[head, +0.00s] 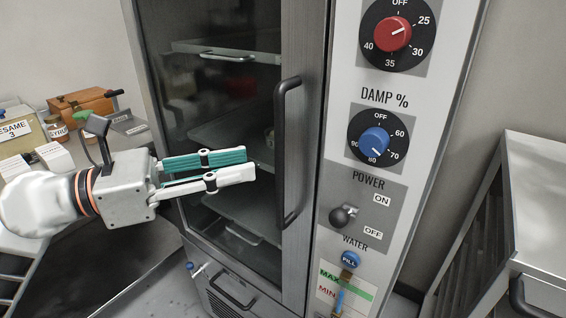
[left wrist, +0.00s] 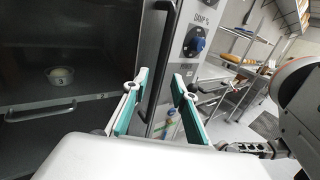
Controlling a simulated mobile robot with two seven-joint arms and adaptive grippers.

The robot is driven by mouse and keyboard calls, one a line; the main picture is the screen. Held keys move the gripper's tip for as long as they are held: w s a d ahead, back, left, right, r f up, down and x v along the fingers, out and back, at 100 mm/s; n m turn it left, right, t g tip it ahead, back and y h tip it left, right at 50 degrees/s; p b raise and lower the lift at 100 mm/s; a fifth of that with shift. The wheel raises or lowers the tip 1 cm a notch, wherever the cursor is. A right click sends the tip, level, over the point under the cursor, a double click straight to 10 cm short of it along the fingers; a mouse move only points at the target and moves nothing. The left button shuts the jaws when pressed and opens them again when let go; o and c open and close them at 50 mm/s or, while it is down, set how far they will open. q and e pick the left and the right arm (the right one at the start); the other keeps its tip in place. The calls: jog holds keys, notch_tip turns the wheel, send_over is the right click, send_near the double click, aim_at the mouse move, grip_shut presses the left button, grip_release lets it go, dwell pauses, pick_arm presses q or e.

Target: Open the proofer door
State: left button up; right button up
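The proofer door (head: 304,60) is a dark glass panel in a grey metal frame, and it looks shut. Its black vertical bar handle (head: 281,150) is on the door's right edge. My left gripper (head: 250,163) points right at the handle's height, in front of the glass, fingers apart and empty. In the left wrist view the handle (left wrist: 161,65) shows beyond and between the open fingertips, apparently not touched. My right arm shows at the right of that view; its gripper (left wrist: 245,148) is partly seen, and its opening is unclear.
The control panel (head: 345,262) with knobs and a power switch stands right of the door. A grey rack or cabinet (head: 540,200) is at far right. A counter with jars and boxes (head: 55,157) lies behind my left arm. A small bowl (left wrist: 61,75) sits inside the proofer.

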pick_arm(q)
jog(key=p+x, duration=0.1)
jog(key=x, duration=0.6)
jog(key=shift+w+d, duration=0.15)
jog(key=shift+d, duration=0.15)
grip_shut()
jog(key=shift+a+f, duration=0.1)
